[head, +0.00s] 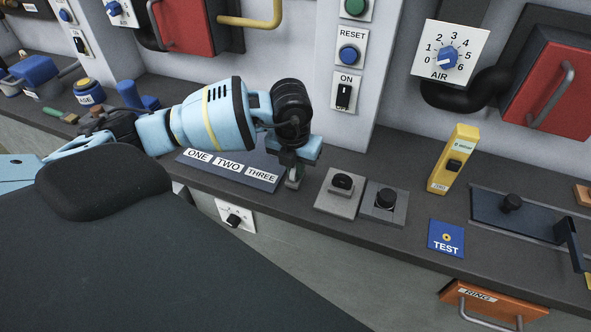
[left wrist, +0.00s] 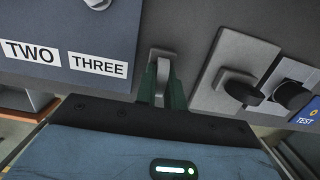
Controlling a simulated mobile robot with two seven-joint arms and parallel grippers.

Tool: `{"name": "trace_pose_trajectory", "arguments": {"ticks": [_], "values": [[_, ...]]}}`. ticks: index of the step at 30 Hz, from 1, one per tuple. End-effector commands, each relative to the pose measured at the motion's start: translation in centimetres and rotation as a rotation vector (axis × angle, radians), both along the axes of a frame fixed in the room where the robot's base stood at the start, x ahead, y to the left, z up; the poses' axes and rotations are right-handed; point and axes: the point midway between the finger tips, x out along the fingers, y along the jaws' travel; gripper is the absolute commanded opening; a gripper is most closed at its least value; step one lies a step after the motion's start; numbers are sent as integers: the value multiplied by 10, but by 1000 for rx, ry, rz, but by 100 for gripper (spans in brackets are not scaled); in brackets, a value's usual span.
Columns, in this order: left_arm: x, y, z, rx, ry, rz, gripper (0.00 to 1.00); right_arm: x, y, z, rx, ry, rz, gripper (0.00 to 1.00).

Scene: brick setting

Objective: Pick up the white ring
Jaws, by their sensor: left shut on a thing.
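My left gripper (head: 294,178) points down at the counter, just right of the panel labelled ONE, TWO, THREE. In the left wrist view its dark green fingers (left wrist: 161,88) are shut on a pale grey-white piece, taken as the white ring (left wrist: 162,62). Only its narrow upper part shows between the fingers, so its full shape is hidden. In the head view the arm and fingers largely hide it. I cannot tell whether it touches the counter. My right gripper is not in view.
The ONE TWO THREE panel (head: 229,168) lies left of the gripper. Two grey plates with dark knobs, one nearer (head: 340,193) and one farther (head: 384,203), lie to its right. A yellow device (head: 455,158), a TEST pad (head: 446,238) and an orange RING drawer (head: 493,303) are farther right.

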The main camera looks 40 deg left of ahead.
Motion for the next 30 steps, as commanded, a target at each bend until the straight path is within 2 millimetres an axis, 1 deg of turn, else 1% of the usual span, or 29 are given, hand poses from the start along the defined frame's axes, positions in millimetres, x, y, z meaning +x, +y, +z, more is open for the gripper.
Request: {"name": "trace_pose_trajectory", "arguments": {"ticks": [5, 6, 11, 15, 21, 25, 30], "values": [[1, 0, 24, -2, -5, 0, 0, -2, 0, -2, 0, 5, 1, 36], [-2, -1, 28, 0, -2, -2, 0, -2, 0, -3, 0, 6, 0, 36], [-34, -18, 29, -1, 0, -6, 0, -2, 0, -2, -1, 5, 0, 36], [-65, -36, 33, -1, -1, -6, 0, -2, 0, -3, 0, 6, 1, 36], [-105, -57, 37, -2, -1, -5, 0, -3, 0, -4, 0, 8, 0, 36], [-123, -67, 39, -2, -1, -4, 0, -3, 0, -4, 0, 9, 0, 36], [-137, -74, 40, -1, 0, -1, 0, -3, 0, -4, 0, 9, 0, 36]]}}
